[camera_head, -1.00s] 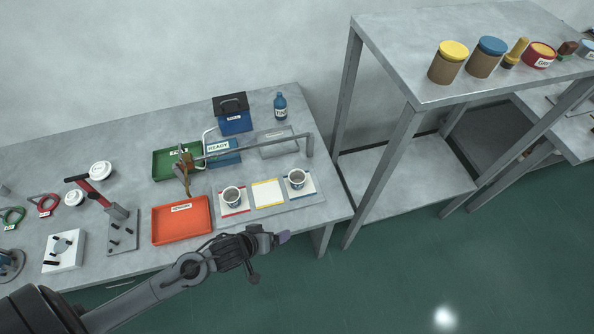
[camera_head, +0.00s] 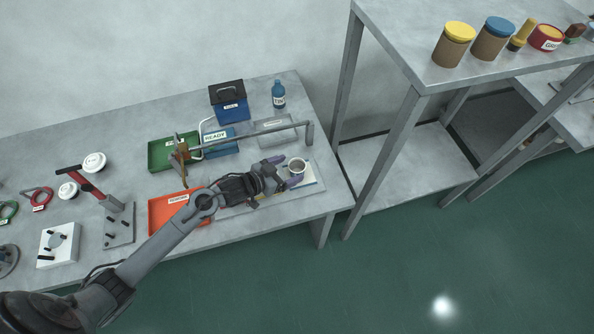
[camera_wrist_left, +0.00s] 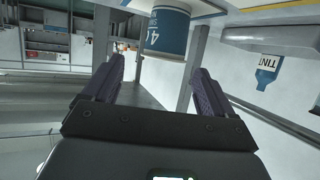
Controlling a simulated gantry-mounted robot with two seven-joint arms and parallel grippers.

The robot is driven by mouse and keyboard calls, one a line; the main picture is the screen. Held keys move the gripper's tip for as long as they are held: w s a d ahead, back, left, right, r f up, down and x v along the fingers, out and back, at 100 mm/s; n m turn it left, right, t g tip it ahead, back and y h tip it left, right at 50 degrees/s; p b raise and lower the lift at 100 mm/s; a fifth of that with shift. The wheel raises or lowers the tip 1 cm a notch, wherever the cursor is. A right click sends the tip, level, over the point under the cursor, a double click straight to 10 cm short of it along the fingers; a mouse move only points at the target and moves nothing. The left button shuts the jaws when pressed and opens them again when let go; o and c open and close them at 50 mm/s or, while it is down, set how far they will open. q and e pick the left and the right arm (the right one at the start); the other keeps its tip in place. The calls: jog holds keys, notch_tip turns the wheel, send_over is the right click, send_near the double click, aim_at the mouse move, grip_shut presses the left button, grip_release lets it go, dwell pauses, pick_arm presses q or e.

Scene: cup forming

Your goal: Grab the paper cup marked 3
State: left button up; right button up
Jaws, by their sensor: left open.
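In the left wrist view a blue-and-white cup (camera_wrist_left: 168,32) appears upside down, cut off by the top edge. The second cup on the mat is hidden behind my left arm. My right gripper is not in view.
An orange tray (camera_head: 158,218) lies beneath my left arm. Behind stand a green tray (camera_head: 158,155), a blue READY bin (camera_head: 222,147), a horizontal grey bar (camera_head: 262,132) and a blue TINT bottle (camera_head: 278,96). A shelf post (camera_head: 385,160) rises to the right.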

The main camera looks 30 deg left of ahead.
aim_at(302, 164)
pick_arm(q)
jog(key=shift+w+d+f, duration=0.1)
jog(key=shift+w+f, duration=0.3)
jog(key=shift+f+b+x, duration=0.25)
jog(key=shift+b+x, duration=0.25)
jog(key=shift+x, duration=1.6)
jog(key=shift+s, duration=0.1)
jog(key=shift+c, duration=0.5)
jog(key=c, duration=1)
